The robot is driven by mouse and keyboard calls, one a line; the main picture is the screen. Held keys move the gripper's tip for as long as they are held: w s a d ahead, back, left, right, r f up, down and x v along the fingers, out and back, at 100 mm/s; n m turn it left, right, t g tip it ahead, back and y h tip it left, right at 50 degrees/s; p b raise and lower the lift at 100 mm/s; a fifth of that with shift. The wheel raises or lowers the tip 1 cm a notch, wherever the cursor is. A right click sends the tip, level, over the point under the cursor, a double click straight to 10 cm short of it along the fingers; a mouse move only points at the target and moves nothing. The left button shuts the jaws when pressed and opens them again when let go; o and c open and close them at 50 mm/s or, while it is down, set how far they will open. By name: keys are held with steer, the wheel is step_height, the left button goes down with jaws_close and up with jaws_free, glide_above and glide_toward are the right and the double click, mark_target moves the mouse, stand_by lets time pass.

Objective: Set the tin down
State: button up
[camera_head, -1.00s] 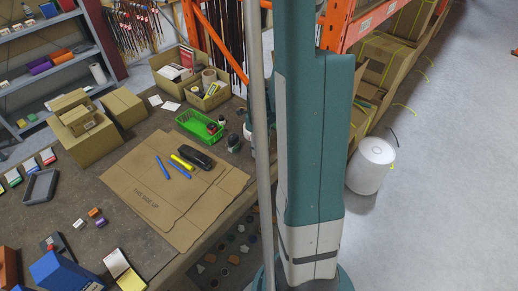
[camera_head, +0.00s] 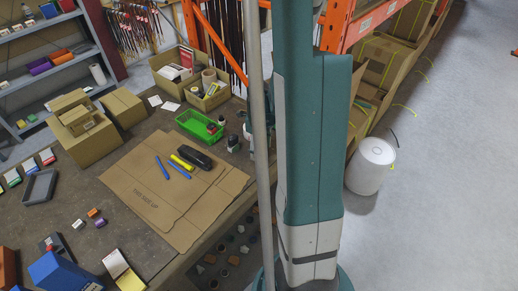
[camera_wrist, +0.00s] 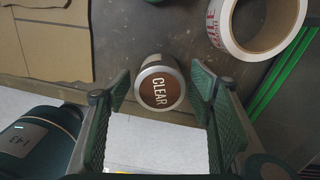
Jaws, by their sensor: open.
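The tin (camera_wrist: 160,84) shows in the wrist view as a round metal can with a brown lid marked "CLEAR", lid toward the camera. My gripper (camera_wrist: 158,92) is open, with one green ribbed finger on each side of the tin. A gap shows between the tin and the right finger; the left finger is very close, and I cannot tell if it touches. The tin is at the edge of the brown-grey worktop (camera_wrist: 110,70); its base is hidden. In the head view my arm hides the gripper, and I cannot single out the tin.
In the wrist view, a white tape roll (camera_wrist: 222,38) lies above right of the tin, green bars (camera_wrist: 283,80) are at right, and a dark green cylinder (camera_wrist: 40,135) is at lower left. In the head view, a green basket (camera_head: 190,121) and flat cardboard (camera_head: 150,205) lie on the bench.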

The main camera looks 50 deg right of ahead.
mark_target(259, 146)
steer(key=shift+r, duration=0.2)
step_height(259, 146, up, 12)
steer(key=p, duration=0.2)
stand_by(0.7)
stand_by(0.6)
